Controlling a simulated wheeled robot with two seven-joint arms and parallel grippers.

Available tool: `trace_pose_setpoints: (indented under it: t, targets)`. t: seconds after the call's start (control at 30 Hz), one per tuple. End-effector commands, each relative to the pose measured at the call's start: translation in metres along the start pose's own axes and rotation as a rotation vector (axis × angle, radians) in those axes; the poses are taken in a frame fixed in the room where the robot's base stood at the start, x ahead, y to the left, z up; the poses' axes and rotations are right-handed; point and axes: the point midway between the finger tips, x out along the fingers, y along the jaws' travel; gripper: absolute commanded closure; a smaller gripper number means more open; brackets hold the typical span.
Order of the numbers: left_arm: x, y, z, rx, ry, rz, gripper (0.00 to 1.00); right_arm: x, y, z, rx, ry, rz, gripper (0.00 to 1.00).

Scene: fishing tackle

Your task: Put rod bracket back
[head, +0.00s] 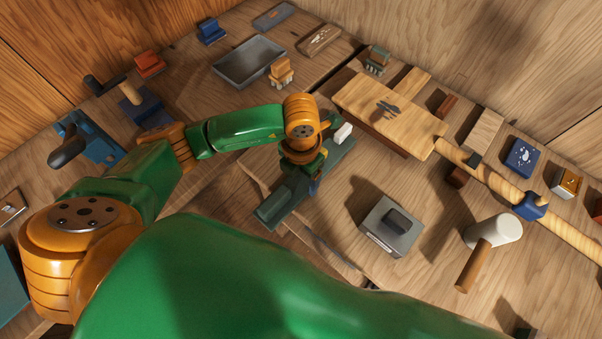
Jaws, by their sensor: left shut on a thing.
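My left gripper (315,183) is over a long dark green piece (272,211) with a white block (343,133) at its far end. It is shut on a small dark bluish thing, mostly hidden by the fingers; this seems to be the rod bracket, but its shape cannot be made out. I cannot tell whether it touches the green piece. A pale wooden rod (492,180) lies at the right, with a blue bracket (530,206) around it and a dark support (473,160) farther left. My right gripper is not in view.
A grey box (391,228) with a dark top and a white-headed mallet (490,232) stand right of the gripper. A light wooden board (375,100) lies behind. A grey tray (248,64) and an orange-tan block (281,72) are at the back. Wooden walls bound the bench.

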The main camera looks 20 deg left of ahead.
Motion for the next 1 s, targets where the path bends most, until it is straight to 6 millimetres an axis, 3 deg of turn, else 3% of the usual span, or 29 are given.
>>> trace_pose_setpoints:
  t: [0.13,0.17,0.23,0.27,0.47,0.6,0.83,1.0]
  targets:
    - [0.003,0.000,0.000,0.000,-0.001,-0.001,1.00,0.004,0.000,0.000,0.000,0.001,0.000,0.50]
    - [0.003,0.000,0.000,0.000,0.000,-0.001,0.23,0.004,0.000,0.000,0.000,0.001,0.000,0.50]
    - [0.002,0.000,0.000,0.000,0.000,-0.001,0.04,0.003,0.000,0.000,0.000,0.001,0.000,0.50]
    - [0.002,0.000,0.000,0.000,0.000,-0.001,0.00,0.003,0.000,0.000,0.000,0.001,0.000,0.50]
    - [0.001,-0.001,0.000,0.000,0.000,-0.001,0.00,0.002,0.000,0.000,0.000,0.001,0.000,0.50]
    - [-0.010,-0.001,0.001,0.001,-0.004,-0.002,0.00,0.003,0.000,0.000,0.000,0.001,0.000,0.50]
    - [-0.069,0.000,0.002,0.002,-0.009,0.000,0.00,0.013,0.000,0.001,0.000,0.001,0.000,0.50]
    - [-0.109,0.000,0.001,0.001,-0.004,0.002,0.00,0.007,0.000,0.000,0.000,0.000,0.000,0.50]
